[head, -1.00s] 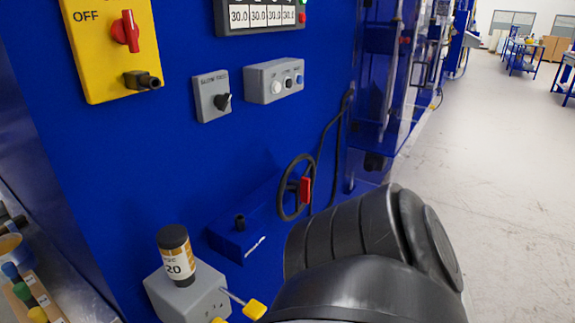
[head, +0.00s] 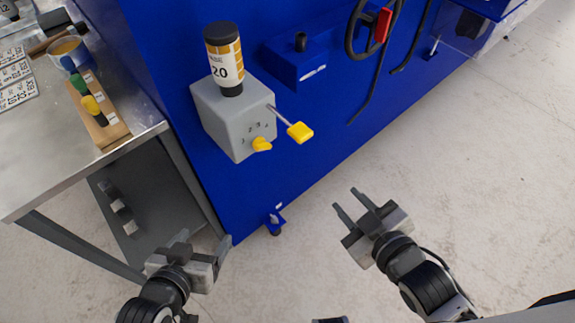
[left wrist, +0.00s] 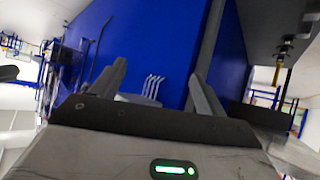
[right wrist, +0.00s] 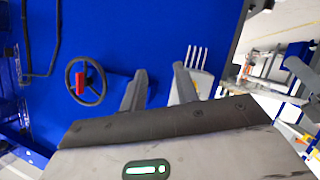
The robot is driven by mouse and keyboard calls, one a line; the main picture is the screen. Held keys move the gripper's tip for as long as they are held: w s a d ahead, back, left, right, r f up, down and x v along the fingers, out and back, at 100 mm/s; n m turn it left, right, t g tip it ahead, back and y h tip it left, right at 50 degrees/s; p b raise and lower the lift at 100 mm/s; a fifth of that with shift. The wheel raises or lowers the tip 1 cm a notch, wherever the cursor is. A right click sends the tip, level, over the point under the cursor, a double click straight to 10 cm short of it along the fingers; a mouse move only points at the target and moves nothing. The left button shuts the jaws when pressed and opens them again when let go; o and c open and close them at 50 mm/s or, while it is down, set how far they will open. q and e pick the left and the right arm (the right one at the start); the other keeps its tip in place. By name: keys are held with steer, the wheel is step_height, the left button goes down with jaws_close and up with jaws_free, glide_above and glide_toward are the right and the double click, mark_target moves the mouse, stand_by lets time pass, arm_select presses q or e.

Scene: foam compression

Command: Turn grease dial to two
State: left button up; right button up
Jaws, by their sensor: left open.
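The grease unit is a grey box (head: 228,122) on the blue machine wall, with a black-capped cartridge (head: 225,62) marked 20 on top. A small yellow dial (head: 262,144) sits low on its front face, below a row of small numerals. Which numeral it points to is too small to tell. A lever with a yellow handle (head: 300,132) sticks out beside it. My left gripper (head: 204,243) is open and empty, below and left of the box. My right gripper (head: 349,201) is open and empty, below and right of the dial. Both are apart from the box.
A metal table (head: 100,165) with a wooden strip of coloured knobs (head: 96,116) stands at the left. A black handwheel (head: 352,38) with a red grip is at the upper right. The floor (head: 430,150) on the right is clear.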

steer(key=a+n+t+y+b, duration=0.1)
steer(key=a+n+y+b, duration=0.2)
steer(key=n+b, duration=0.25)
arm_select(q)
steer(key=shift+t+h, duration=0.5)
steer(key=f, duration=0.1)
steer(key=f+b, duration=0.1)
steer(key=f, duration=0.1)
steer(key=d+f+b, duration=0.1)
steer(key=shift+w+d+f, duration=0.1)
steer(key=shift+w+f, duration=0.05)
steer(key=shift+w, duration=0.1)
arm_select(e)
steer(key=n+y, duration=0.3)
steer(key=n, duration=0.2)
glide_toward(266, 149)
steer(key=x, duration=0.8)
steer(key=shift+a+t, duration=0.15)
steer(key=shift+t, duration=0.15)
jaws_close()
